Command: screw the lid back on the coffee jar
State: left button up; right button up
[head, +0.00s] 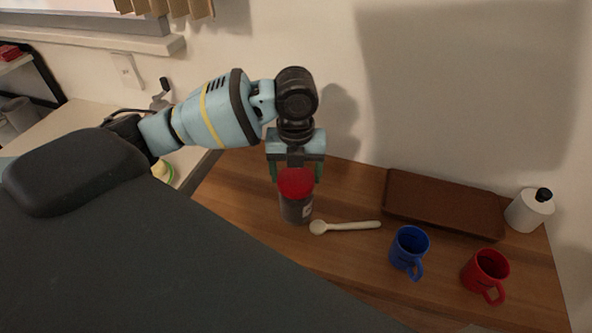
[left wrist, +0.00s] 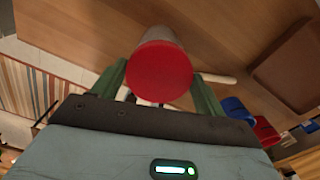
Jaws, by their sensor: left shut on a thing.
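The coffee jar (head: 297,211) stands upright on the wooden counter, dark with a pale label patch. A red lid (head: 296,183) sits at its top; I cannot tell whether it is threaded on. My left gripper (head: 297,176) points down over the jar, its fingers at either side of the lid and shut on it. In the left wrist view the red lid (left wrist: 160,72) faces the camera between the green fingers, with the jar's side (left wrist: 158,34) showing beyond it. My right gripper is not in view.
A pale spoon (head: 346,226) lies right of the jar. Further right are a blue mug (head: 408,250), a red mug (head: 486,273), a brown tray (head: 443,205) and a white bottle (head: 529,212) with a black cap. The wall is close behind the counter (head: 350,271).

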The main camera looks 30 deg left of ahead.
aim_at(296, 177)
pick_arm(q)
jog(key=m, duration=0.4)
jog(key=shift+f+m, duration=0.1)
jog(key=shift+m, duration=0.3)
jog(key=shift+d+m+b, duration=0.1)
jog(key=shift+m+b, duration=0.2)
jog(key=shift+m, duration=1.7)
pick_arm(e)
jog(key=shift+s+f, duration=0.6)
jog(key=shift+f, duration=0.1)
pick_arm(q)
jog(key=o, duration=1.3)
jog(key=shift+c, duration=0.2)
jog(key=shift+r, duration=4)
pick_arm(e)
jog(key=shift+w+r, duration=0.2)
pick_arm(q)
jog(key=shift+f, duration=0.1)
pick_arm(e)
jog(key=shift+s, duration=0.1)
